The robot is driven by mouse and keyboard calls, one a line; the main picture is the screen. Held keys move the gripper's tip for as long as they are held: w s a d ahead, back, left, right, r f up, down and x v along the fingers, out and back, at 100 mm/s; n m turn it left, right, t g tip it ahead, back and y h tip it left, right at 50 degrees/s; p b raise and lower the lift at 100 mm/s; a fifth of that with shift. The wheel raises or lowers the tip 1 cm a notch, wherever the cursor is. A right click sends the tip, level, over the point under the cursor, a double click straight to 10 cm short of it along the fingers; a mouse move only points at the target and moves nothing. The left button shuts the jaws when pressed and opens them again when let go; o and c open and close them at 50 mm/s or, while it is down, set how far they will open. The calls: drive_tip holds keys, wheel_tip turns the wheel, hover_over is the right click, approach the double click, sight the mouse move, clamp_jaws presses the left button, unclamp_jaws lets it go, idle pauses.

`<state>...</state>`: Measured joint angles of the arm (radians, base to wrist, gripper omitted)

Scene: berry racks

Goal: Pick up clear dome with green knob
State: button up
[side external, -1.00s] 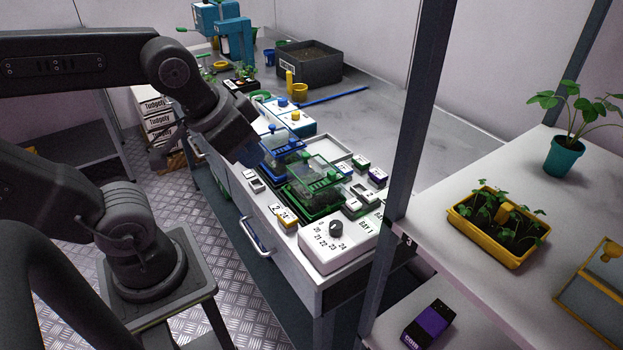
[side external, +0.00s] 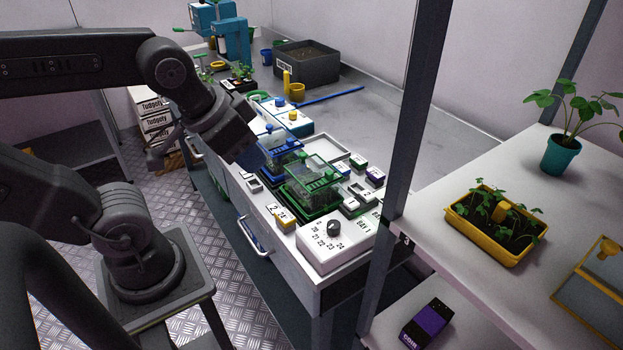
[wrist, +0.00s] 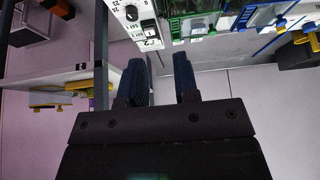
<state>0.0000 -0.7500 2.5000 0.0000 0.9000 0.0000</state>
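The clear dome with green knob (side external: 318,183) sits on a green tray (side external: 300,208) on the bench, in the middle of the side view. Part of its green structure shows at the top of the wrist view (wrist: 192,26). A similar clear dome with blue parts (side external: 280,146) stands just behind and left of it. My gripper (side external: 248,160) is above the bench's near edge, left of both domes and apart from the green one. In the wrist view my two dark blue fingers (wrist: 161,62) are spread with nothing between them.
A white dial box (side external: 338,240) stands in front of the green tray. Small labelled blocks (side external: 375,177) lie to its right, and a yellow-based block (side external: 284,216) to its left. A shelf post (side external: 412,110) rises at the right.

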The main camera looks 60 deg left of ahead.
drive_tip(key=o, duration=1.3)
drive_tip(key=n+g+y, duration=0.1)
drive_tip(key=n+g, duration=0.5)
drive_tip(key=n, duration=1.2)
hover_over(314, 172)
drive_tip(key=d, duration=0.1)
wheel_tip(314, 172, down, 3)
drive_tip(key=f, duration=0.7)
drive_tip(key=shift+a+f, duration=0.25)
drive_tip(key=shift+a, duration=0.1)
drive_tip(key=shift+a+f, duration=0.2)
drive_tip(key=shift+f, duration=2.75)
